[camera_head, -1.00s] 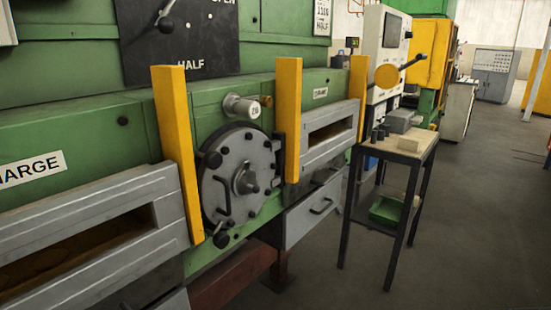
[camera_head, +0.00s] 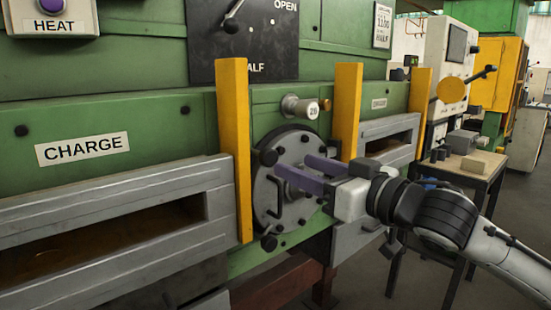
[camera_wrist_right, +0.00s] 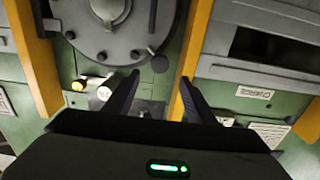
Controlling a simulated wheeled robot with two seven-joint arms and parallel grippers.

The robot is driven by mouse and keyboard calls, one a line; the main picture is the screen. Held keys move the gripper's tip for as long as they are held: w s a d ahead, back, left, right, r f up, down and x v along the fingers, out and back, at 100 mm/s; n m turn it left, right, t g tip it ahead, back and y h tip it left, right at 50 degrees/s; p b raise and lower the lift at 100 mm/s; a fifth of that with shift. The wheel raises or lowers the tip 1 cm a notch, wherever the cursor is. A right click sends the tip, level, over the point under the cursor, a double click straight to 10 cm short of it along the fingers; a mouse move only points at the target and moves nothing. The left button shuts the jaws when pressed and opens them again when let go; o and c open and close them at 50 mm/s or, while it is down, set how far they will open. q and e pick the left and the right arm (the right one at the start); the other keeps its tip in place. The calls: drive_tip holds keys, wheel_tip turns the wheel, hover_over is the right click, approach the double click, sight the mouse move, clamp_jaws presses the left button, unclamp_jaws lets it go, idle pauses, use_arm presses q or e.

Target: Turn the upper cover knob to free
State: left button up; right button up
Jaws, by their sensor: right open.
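The upper cover knob (camera_head: 269,156) is a dark ball at the upper left rim of the round grey cover (camera_head: 290,206). My right gripper (camera_head: 293,163) is open in front of the cover, its two purple fingers pointing at it, tips just right of the knob in the head view. In the right wrist view, which looks upside down, the knob (camera_wrist_right: 160,63) shows just past the gap between the open fingertips (camera_wrist_right: 160,78). The fingers hold nothing; I cannot tell any contact. The fingers and wrist hide part of the cover's right side. My left gripper is not in view.
Yellow posts (camera_head: 234,150) stand on both sides of the cover. A grey cylinder marked 28 (camera_head: 300,107) sticks out above it. A second dark knob (camera_head: 269,243) is at the lower rim. A small table (camera_head: 470,166) with blocks stands at the right.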

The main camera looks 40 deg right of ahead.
sight(272, 156)
drive_tip(key=w, duration=0.5)
drive_tip(key=shift+w+a+b, duration=0.2)
drive_tip(key=shift+b, duration=0.1)
drive_tip(key=shift+w+d+r+p, duration=0.15)
drive_tip(key=shift+w+r+p, duration=0.1)
drive_tip(key=shift+p, duration=0.1)
drive_tip(key=shift+w+d+p, duration=0.15)
drive_tip(key=shift+w+p, duration=0.3)
drive_tip(key=shift+p, duration=0.1)
drive_tip(key=shift+w+f+p, duration=0.15)
drive_tip(key=shift+w+p, duration=0.2)
drive_tip(key=shift+w, duration=0.05)
drive_tip(key=shift+w+a+f, duration=0.15)
drive_tip(key=shift+w+a, duration=0.15)
drive_tip(key=shift+a, duration=0.05)
drive_tip(key=c, duration=1)
